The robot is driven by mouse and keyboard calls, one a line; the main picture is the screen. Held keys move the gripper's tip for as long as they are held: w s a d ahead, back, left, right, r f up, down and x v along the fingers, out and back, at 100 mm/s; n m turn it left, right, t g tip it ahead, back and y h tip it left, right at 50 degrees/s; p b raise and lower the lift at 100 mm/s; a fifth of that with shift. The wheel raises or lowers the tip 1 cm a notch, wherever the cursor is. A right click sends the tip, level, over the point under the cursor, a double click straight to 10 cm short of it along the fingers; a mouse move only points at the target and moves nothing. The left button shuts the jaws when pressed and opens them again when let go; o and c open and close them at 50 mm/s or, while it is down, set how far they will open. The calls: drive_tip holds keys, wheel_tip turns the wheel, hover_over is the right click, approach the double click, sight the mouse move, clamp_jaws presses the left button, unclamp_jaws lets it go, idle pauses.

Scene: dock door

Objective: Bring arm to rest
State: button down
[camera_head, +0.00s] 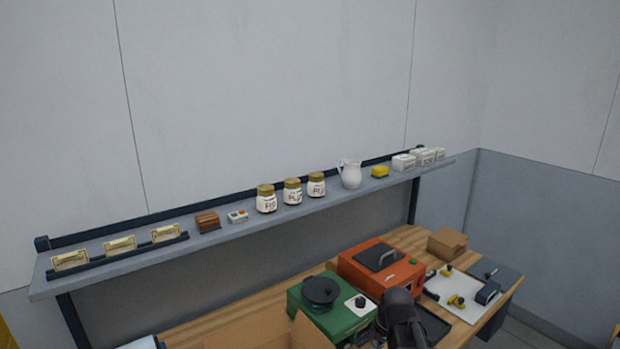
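A dark, rounded part of my arm, which looks like my gripper (402,320), rises from the bottom edge of the head view, right of centre. It shows in front of the workbench (215,322), beside the green machine (333,306) and in front of the orange-red machine (381,268). Its fingers cannot be made out, so whether it is open or shut, or holds anything, is not visible. The rest of the arm is below the frame.
A long wall shelf (250,228) above the bench holds jars (292,191), a white pitcher (350,174) and small boxes. An open cardboard box (255,330) is at bottom left of the machines. A white board (455,296) with small parts and a small carton (447,242) are at right.

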drive_tip(key=s+f+g+h, duration=0.1)
drive_tip(key=s, duration=0.7)
drive_tip(key=shift+s+a+f+h+b, duration=0.15)
drive_tip(key=shift+a+h+b, duration=0.15)
drive_tip(key=shift+h, duration=0.1)
idle(1.2)
